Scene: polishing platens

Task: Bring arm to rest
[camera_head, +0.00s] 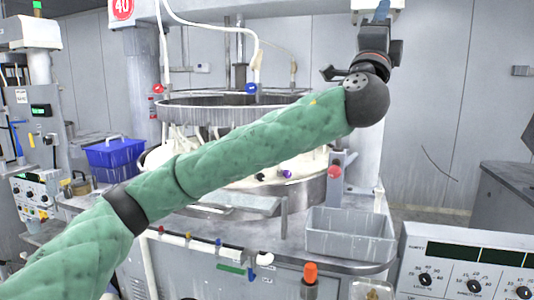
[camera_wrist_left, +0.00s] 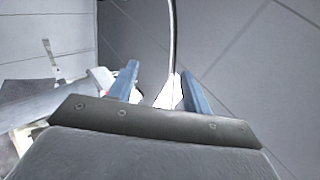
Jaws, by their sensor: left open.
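My left arm, in a green quilted sleeve (camera_head: 240,150), crosses the head view from lower left to upper right. My left gripper (camera_head: 382,12) is raised at the top of that view, above the machine's deck. In the left wrist view the gripper (camera_wrist_left: 160,72) shows two blue fingers spread apart. A white nozzle on a thin hose (camera_wrist_left: 168,92) appears between the fingers in that picture; nothing is visibly clamped, and its depth is unclear. My right gripper is not in view.
Behind my arm stands the polishing machine with a round metal ring (camera_head: 200,108). A grey bin (camera_head: 350,238) sits on its deck at right, near a red-topped post (camera_head: 335,172). A blue crate (camera_head: 115,152) stands at left. A control panel (camera_head: 470,262) fills the lower right.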

